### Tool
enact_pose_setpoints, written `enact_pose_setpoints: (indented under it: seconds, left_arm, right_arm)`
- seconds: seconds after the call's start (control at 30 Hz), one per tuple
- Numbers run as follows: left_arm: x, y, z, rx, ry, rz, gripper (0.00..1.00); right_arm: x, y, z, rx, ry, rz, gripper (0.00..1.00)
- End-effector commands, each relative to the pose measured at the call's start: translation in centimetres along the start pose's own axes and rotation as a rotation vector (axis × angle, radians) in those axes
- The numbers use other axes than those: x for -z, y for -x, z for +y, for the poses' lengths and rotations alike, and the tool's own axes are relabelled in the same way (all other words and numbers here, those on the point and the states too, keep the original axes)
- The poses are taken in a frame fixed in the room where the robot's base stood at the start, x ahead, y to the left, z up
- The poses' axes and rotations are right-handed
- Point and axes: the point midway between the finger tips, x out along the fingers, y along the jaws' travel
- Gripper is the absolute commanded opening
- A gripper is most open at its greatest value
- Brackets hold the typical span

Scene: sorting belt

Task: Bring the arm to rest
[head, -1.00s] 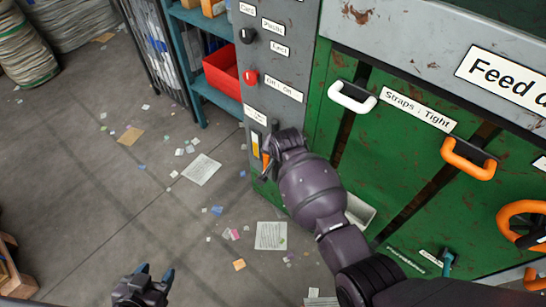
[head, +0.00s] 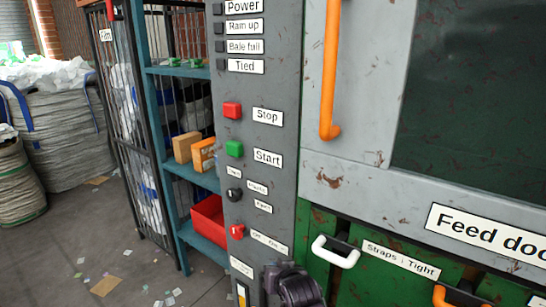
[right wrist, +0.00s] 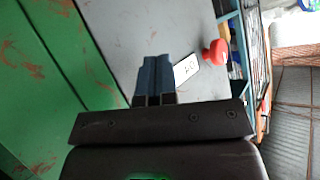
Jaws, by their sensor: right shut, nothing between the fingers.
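My right gripper (right wrist: 153,80) is shut and empty in the right wrist view, its two dark blue fingers together. They point toward the grey control panel (right wrist: 160,30), beside the green door panel (right wrist: 60,60). I cannot tell whether the tips touch anything. A red knob (right wrist: 215,52) with a white label is just beyond and to the right of the fingertips. In the head view only my dark right wrist shows at the bottom edge, in front of the lower panel; its fingers cannot be made out there. My left gripper is not in view.
The head view shows the panel's red Stop button (head: 232,110), green Start button (head: 235,149) and red knob (head: 237,231). The white handle (head: 336,252) and orange handle (head: 329,80) stick out at right. A teal shelf (head: 192,177) holds a red bin (head: 209,220).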

Motion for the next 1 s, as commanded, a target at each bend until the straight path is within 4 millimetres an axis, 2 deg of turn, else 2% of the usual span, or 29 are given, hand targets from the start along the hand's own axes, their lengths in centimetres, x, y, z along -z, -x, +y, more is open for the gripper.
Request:
enact_pose_setpoints:
  seconds: [0.1, 0.23, 0.47, 0.77, 1.0]
  left_arm:
    - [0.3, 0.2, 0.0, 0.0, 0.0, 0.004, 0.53]
    - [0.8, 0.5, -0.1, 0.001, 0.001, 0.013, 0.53]
    - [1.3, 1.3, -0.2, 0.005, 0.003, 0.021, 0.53]
    - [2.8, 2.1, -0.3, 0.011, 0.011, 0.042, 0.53]
    - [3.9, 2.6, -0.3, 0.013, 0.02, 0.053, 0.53]
  right_arm:
    - [0.5, 2.8, 2.2, -0.013, 0.042, 0.074, 0.0]
    - [-0.1, 6.5, 4.9, -0.039, 0.088, 0.143, 0.0]
    - [-2.7, 13.9, 9.4, -0.102, 0.158, 0.213, 0.0]
    - [-7.9, 23.7, 13.6, -0.182, 0.197, 0.2, 0.0]
    - [-13.8, 31.4, 16.0, -0.242, 0.19, 0.094, 0.0]
